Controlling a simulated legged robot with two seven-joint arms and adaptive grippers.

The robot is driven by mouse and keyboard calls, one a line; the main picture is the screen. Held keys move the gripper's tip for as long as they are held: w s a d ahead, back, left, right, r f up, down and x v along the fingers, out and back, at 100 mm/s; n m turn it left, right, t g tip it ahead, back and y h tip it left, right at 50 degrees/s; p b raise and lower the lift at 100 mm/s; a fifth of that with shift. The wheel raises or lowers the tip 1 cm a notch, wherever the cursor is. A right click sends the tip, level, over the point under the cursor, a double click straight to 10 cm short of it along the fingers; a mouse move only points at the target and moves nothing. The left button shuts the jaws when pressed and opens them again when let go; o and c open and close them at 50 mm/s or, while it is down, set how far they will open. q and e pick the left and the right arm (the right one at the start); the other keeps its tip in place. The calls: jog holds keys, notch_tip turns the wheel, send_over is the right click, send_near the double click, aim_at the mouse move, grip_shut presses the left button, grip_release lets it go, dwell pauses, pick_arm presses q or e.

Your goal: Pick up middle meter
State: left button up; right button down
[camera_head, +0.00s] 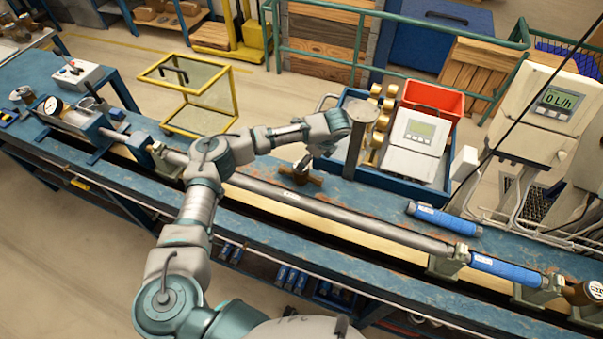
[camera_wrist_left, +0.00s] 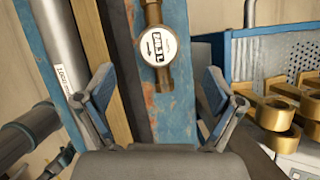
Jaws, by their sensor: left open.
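The middle meter (camera_head: 300,174) is a small brass piece lying on the blue bench (camera_head: 388,207), behind the long grey pipe. In the left wrist view, the meter (camera_wrist_left: 155,47) shows a round white face with dark markings and a brass body. My left arm reaches over the bench from the front, and its wrist is close to the meter, slightly to its right in the head view. In the left wrist view, my left gripper (camera_wrist_left: 160,80) is open, its fingers spread on both sides of the meter's lower end. I cannot tell any contact. My right gripper is not in view.
A long grey pipe (camera_head: 338,216) runs along the bench. A grey upright column (camera_head: 354,152) and a blue tray (camera_head: 402,184) with brass parts and a white device stand behind. A blue cylinder (camera_head: 441,218) lies to the right. Bare bench lies between them.

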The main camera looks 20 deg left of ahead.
pick_arm(q)
jog(key=x, duration=0.4)
jog(key=shift+w+a+f, duration=0.2)
jog(key=shift+w+f, duration=0.05)
jog(key=shift+w, duration=0.05)
jog(key=shift+a+f, duration=0.1)
jog(key=shift+f, duration=0.1)
jog(key=shift+s+a+f+p, duration=0.1)
jog(key=shift+f+p, duration=0.2)
jog(key=shift+f, duration=0.05)
jog(key=x, duration=0.3)
jog(key=shift+s+f+p, duration=0.25)
jog(key=shift+f+p, duration=0.05)
jog(key=shift+w+a+f, duration=0.1)
jog(key=shift+f, duration=0.25)
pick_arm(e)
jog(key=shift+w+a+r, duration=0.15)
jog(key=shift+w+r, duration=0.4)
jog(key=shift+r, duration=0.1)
pick_arm(q)
jog(key=shift+r, duration=0.1)
grip_shut()
